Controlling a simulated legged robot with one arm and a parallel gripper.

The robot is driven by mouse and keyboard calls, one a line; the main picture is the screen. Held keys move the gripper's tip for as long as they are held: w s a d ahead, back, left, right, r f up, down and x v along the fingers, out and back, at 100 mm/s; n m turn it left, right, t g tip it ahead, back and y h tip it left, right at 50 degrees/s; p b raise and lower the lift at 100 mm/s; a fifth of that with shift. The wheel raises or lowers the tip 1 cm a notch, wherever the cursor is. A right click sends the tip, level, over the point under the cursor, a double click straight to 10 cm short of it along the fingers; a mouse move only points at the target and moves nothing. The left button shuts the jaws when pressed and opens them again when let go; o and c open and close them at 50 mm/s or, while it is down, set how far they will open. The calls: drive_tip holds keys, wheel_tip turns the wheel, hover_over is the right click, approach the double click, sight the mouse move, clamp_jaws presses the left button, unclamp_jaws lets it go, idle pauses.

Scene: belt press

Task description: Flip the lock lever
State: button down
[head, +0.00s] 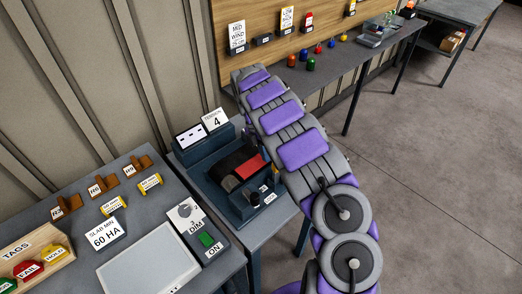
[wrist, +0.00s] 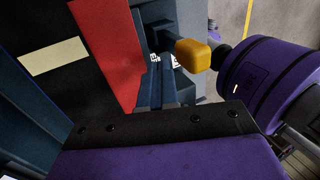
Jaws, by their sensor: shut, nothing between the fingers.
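The dark blue belt press (head: 205,165) stands on a bench, with a black belt and a red strip (head: 250,168) on it. The red strip (wrist: 105,45) is close in the wrist view. A yellow knob (wrist: 194,55) on a dark stem stands right of it and looks like the lock lever's grip; I cannot see its pivot. No yellow knob shows in the head view. A black knob (head: 254,199) sits at the press's front. My gripper (wrist: 155,125) is shut and empty, close over the press, apart from the yellow knob in the picture. My arm hides its tip in the head view.
Left of the press is a bench with a green ON button (head: 206,239), a dial (head: 186,212) and a grey panel (head: 148,268). A card marked 4 (head: 215,119) stands behind the press. A shelf (head: 345,60) runs behind my arm. Open floor lies right.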

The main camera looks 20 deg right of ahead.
drive_tip(key=shift+s+d, duration=0.25)
drive_tip(key=shift+s, duration=0.35)
drive_tip(key=shift+s, duration=0.15)
